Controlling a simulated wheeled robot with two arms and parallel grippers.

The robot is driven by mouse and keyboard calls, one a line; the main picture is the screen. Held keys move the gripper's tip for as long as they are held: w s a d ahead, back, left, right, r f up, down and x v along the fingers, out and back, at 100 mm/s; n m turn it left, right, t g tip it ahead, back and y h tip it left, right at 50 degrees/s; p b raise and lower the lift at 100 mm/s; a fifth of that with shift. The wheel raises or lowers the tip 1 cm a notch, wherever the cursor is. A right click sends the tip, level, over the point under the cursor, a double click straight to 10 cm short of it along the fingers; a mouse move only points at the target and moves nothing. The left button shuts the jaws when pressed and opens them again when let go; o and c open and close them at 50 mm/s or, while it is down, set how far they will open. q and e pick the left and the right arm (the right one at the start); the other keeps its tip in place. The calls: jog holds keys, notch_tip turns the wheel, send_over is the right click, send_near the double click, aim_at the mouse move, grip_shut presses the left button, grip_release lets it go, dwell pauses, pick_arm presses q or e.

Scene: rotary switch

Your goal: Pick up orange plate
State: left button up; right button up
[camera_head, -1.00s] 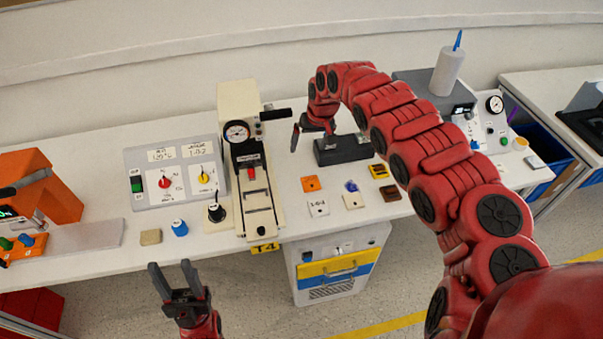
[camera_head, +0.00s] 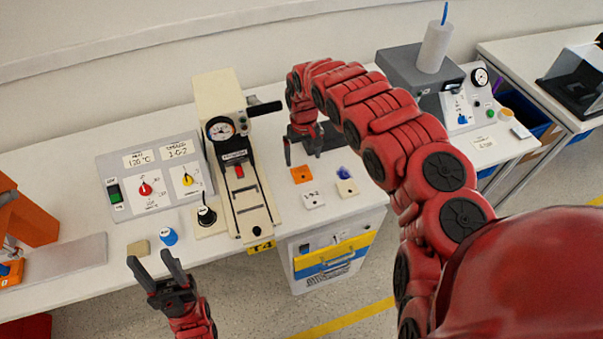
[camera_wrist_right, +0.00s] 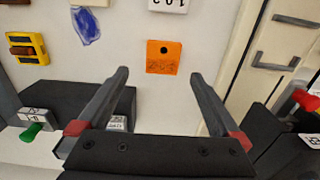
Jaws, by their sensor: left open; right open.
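The orange plate (camera_head: 301,174) is a small flat square lying on the white table, right of the cream press with the round gauge. In the right wrist view the orange plate (camera_wrist_right: 164,57) shows a dark hole and faint markings, and lies beyond and between the fingertips. My right gripper (camera_head: 303,160) is open and empty, just behind the plate in the head view; its open fingers (camera_wrist_right: 160,80) also show in the wrist view. My left gripper (camera_head: 155,262) is open and empty in front of the table's front edge.
A white marked plate (camera_head: 313,199), a cream plate (camera_head: 346,188) and a blue item (camera_head: 343,173) lie close to the orange plate. The cream press (camera_head: 235,160) stands left of it. A yellow-and-black item (camera_wrist_right: 27,48) lies farther off in the wrist view.

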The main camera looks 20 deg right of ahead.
aim_at(301, 173)
jog(key=shift+s+f, duration=0.1)
jog(key=shift+f, duration=0.35)
jog(key=shift+w+a+f, duration=0.15)
jog(key=shift+w+f, duration=0.05)
jog(key=shift+f, duration=0.4)
jog(key=shift+s+a+f+p, duration=0.1)
jog(key=shift+f+p, duration=0.55)
notch_tip(301, 173, down, 3)
jog(key=shift+a+r, duration=0.1)
jog(key=shift+f, duration=0.45)
jog(key=c, duration=1.3)
jog(key=shift+r, duration=0.2)
